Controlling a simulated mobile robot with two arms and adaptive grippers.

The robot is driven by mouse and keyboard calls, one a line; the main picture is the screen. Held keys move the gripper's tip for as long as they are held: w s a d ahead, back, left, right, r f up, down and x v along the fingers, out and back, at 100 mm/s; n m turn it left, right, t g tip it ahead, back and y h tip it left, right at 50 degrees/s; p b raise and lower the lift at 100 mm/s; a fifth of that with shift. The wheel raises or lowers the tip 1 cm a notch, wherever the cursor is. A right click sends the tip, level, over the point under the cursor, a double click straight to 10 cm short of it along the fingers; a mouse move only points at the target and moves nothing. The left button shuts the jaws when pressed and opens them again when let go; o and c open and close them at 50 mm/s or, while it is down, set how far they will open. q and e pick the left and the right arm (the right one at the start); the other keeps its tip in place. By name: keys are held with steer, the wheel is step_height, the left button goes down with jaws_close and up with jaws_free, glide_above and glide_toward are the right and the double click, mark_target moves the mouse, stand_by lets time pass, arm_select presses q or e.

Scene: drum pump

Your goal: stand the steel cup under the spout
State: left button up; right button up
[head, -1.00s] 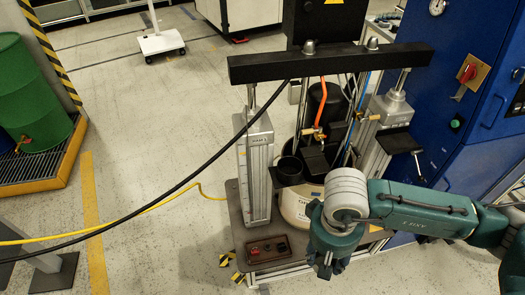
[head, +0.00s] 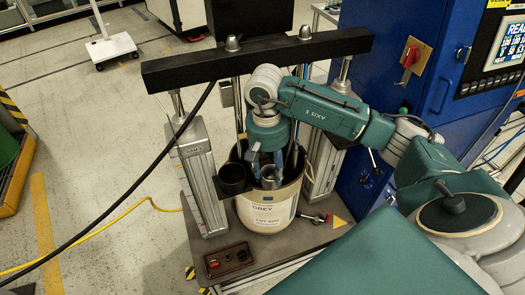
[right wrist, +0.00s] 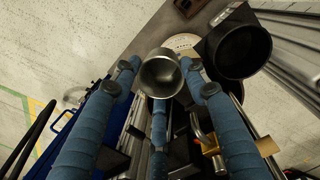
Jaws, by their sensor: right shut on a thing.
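My right gripper (head: 266,166) points down above the drum at the pump stand. It is shut on the steel cup (head: 269,182), a small round metal cup that shows just below the fingers. In the right wrist view the cup (right wrist: 160,75) sits between the two blue fingertips, its open mouth facing the camera and looking empty. A brass fitting (right wrist: 209,147) shows in the right wrist view; I cannot tell whether it belongs to the spout. The spout is not clearly seen in the head view, where my right arm covers much of the area. My left gripper is not in view.
A black round holder (head: 232,179) stands close left of the cup. The cream drum (head: 267,212) is below. A column (head: 200,180), a black crossbeam (head: 255,62) and a blue cabinet (head: 400,100) surround the space. A switch box (head: 229,260) sits at the front.

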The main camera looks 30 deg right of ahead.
mark_target(263, 154)
steer(key=w, duration=0.3)
steer(key=shift+w+d+r+p, duration=0.1)
steer(key=shift+w+d+p, duration=0.25)
steer(key=shift+d+p, duration=0.05)
steer(key=shift+w+d+f+p, duration=0.2)
steer(key=shift+w+p, duration=0.25)
steer(key=shift+w, duration=0.15)
steer(key=shift+w+d+f+p, duration=0.15)
steer(key=shift+w+p, duration=0.25)
steer(key=shift+w, duration=0.2)
steer(key=shift+s, duration=0.1)
steer(key=shift+f+b, duration=0.25)
steer(key=shift+b, duration=0.1)
steer(key=o, duration=1)
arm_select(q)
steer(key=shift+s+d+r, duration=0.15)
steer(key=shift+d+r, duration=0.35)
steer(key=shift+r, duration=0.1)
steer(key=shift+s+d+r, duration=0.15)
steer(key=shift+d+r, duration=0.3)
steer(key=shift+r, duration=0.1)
arm_select(e)
steer(key=shift+r, duration=0.1)
